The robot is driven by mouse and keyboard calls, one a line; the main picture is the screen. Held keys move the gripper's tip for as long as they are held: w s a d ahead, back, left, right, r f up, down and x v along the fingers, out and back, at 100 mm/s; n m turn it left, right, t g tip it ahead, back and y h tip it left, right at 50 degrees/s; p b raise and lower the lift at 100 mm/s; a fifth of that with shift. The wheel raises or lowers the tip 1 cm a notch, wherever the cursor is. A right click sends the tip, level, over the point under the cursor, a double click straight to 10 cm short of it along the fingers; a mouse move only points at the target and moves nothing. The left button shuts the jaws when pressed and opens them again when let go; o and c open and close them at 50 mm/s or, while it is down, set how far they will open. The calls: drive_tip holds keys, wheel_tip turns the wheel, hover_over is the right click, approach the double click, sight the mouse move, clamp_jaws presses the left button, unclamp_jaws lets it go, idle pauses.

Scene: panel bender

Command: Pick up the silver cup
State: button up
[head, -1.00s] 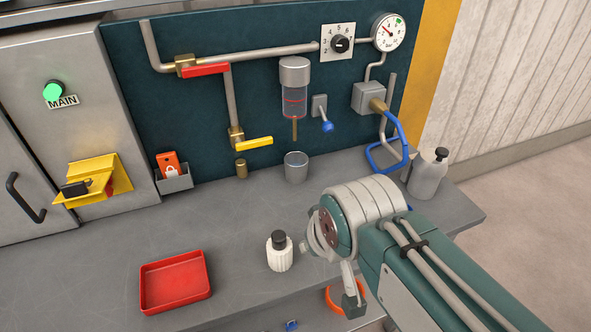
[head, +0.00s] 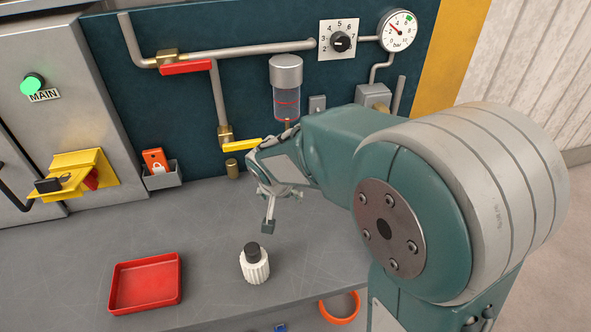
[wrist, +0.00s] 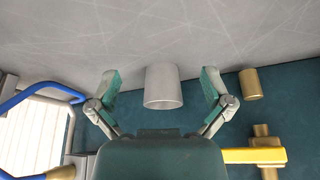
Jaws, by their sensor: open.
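The silver cup (wrist: 163,87) is a plain grey tapered cup on the grey bench top. In the wrist view it appears between the two spread fingers of my gripper (wrist: 161,84), with a gap on each side. My gripper is open and empty. In the head view my gripper (head: 276,205) hangs over the bench below the clear filter bowl (head: 286,102), partly covered by my own arm. The cup is hidden there behind my arm and gripper. Whether the fingers reach fully around the cup's depth is unclear.
A brass fitting (wrist: 249,84) stands beside the cup, close to one finger, with a yellow-handled valve (head: 241,145) above it. A blue hose (wrist: 40,95) runs at the wrist view's left.

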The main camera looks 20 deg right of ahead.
drive_tip(key=w, duration=0.2)
drive_tip(key=w+d, duration=0.1)
drive_tip(key=w, duration=0.1)
drive_tip(key=w+d, duration=0.1)
drive_tip(key=w, duration=0.2)
drive_tip(key=shift+d+f, duration=0.1)
drive_tip(key=shift+w+d, duration=0.45)
drive_tip(key=shift+w, duration=0.05)
drive_tip(key=w, duration=0.1)
drive_tip(key=w+d, duration=0.1)
drive_tip(key=shift+w+d, duration=0.2)
drive_tip(key=shift+w, duration=0.15)
drive_tip(key=shift+w+d+f, duration=0.2)
drive_tip(key=shift+w+f, duration=0.45)
drive_tip(key=shift+f, duration=0.3)
drive_tip(key=shift+w+a+f, duration=0.1)
drive_tip(key=shift+w+f, duration=0.05)
drive_tip(key=shift+f, duration=0.25)
